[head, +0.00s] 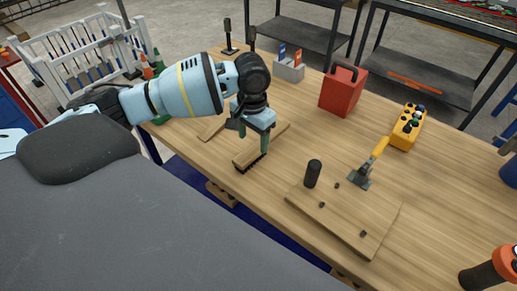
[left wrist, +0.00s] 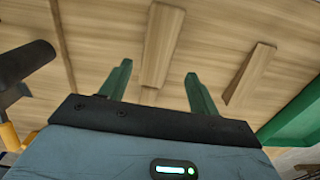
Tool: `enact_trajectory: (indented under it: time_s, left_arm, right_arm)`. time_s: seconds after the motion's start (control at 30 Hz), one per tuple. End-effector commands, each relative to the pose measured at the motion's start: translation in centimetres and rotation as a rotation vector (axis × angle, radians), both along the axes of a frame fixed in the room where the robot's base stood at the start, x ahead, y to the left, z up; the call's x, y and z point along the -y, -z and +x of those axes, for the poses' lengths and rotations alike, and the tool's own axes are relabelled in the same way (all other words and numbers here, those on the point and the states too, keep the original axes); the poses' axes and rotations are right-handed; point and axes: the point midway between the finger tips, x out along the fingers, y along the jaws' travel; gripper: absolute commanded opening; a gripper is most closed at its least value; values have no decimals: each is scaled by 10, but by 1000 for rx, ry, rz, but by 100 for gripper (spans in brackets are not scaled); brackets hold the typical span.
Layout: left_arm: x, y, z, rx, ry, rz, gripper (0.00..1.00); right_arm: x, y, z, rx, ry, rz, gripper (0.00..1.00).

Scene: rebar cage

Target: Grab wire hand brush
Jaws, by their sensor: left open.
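The wire hand brush (head: 246,158) lies on the wooden workbench, with a long wooden body and dark bristles along its near end. My left gripper (head: 265,145) points down over the brush, and its green fingers partly cover it. In the left wrist view the fingers of the left gripper (left wrist: 155,78) are spread apart. A wooden bar that looks like the brush (left wrist: 160,45) shows between and beyond them, with nothing clamped. Whether the fingertips touch the brush cannot be told. My right gripper is not in view.
A second wooden-handled tool (head: 211,130) lies left of the brush. A red container (head: 343,92) and yellow control box (head: 408,127) are farther back.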

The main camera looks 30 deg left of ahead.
Motion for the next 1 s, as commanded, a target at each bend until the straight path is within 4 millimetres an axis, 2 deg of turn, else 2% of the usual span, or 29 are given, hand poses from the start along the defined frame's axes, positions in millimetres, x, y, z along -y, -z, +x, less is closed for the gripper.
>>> enact_trajectory:
  time_s: [0.07, 0.4, 0.7, 0.77, 1.0]
  left_arm:
    - [1, 3, 0, 0, 0, 0, 62]
    - [6, 46, 3, -1, 1, 1, 62]
    - [6, 51, 4, 2, 1, 0, 62]
    - [6, 51, 4, 2, 1, 0, 57]
    - [6, 50, 4, 1, 1, 0, 25]
  right_arm:
    - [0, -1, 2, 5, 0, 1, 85]
    - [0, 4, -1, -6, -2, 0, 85]
    - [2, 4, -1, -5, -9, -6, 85]
    - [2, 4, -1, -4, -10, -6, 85]
    - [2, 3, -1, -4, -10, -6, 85]
